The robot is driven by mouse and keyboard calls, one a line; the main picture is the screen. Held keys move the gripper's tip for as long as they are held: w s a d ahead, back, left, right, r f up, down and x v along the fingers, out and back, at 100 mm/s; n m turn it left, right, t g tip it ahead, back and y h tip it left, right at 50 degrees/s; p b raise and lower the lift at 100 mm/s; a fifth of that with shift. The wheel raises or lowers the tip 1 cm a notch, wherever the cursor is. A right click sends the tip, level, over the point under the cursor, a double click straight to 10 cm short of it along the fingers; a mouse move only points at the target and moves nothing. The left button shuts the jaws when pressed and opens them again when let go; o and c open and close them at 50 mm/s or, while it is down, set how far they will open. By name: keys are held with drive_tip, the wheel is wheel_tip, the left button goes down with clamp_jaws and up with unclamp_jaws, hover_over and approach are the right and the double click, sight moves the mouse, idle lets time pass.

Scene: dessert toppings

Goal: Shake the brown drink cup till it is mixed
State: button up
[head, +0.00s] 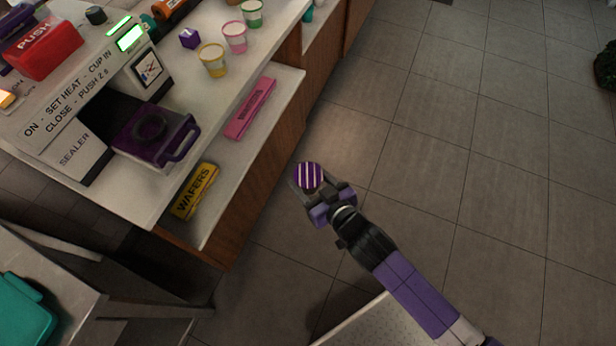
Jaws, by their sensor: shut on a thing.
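A small cup with a purple and white striped top (310,176) is held in my gripper (312,190) in the head view. The gripper is shut on it, in the air over the floor, just right of the counter. Only a narrow part of the cup's side shows below its top, so its drink and how mixed it is cannot be seen. My purple and black arm reaches up to it from the lower right.
The counter (235,85) at left bears a sealer (85,150) with a purple drawer (155,135), and yellow (213,62), pink (235,38) and green (252,14) cups. A wafers box (194,190) and pink box (250,108) lie on its shelf.

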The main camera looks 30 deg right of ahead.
sight(309, 176)
wheel_tip(309, 176, up, 7)
drive_tip(key=shift+w+f, duration=0.1)
wheel_tip(309, 176, down, 6)
drive_tip(key=shift+f, duration=0.1)
idle(0.4)
